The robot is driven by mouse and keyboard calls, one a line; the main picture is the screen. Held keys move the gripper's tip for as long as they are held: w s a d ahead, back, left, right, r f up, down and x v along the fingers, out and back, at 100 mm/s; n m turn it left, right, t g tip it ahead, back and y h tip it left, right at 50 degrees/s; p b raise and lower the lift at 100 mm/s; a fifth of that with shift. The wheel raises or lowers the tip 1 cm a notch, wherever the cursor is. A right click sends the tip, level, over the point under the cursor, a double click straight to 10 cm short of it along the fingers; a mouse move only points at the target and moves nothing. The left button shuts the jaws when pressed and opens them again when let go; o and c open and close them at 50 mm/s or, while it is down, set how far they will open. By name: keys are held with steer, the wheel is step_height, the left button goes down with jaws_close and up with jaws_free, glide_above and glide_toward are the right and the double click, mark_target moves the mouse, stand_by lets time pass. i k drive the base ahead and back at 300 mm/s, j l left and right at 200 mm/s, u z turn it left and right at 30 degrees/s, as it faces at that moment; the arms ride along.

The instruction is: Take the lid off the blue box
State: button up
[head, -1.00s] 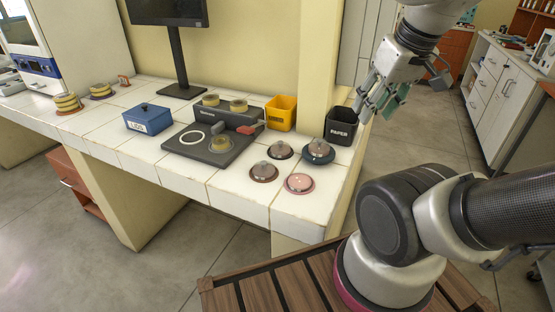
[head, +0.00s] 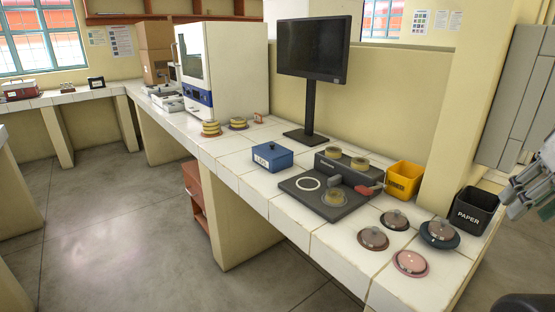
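The blue box (head: 263,160) sits on the white tiled bench, left of the dark grey device. Its lid (head: 271,149) is on, with a small dark knob on top. A white label that reads "LIDS" is on its front. My gripper (head: 527,196) is at the right edge, partly cut off by the frame, beside the black paper bin and far from the blue box. Its fingers are only partly in view, so I cannot tell whether they are open or shut.
A dark grey device (head: 323,193) with yellowish dishes stands right of the box. A yellow bin (head: 404,180), the black paper bin (head: 473,211) and several round lidded dishes (head: 410,263) are further right. A monitor (head: 313,50) stands behind. The floor (head: 120,215) at left is clear.

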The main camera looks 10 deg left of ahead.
mark_target(272, 150)
steer(key=j+z, duration=0.3)
steer(key=j, duration=1.25)
steer(key=i+j+z, duration=0.1)
steer(key=j, duration=0.25)
steer(key=i+j+z, duration=0.1)
steer(key=i+j, duration=0.2)
steer(key=i+j+z, duration=0.1)
steer(key=j, duration=0.35)
steer(key=i+j+z, duration=0.1)
steer(key=j, duration=0.35)
steer(key=i+j+z, duration=0.1)
steer(key=i+j, duration=0.15)
steer(key=j, duration=0.15)
steer(key=i+j+z, duration=0.1)
steer(key=j, duration=0.3)
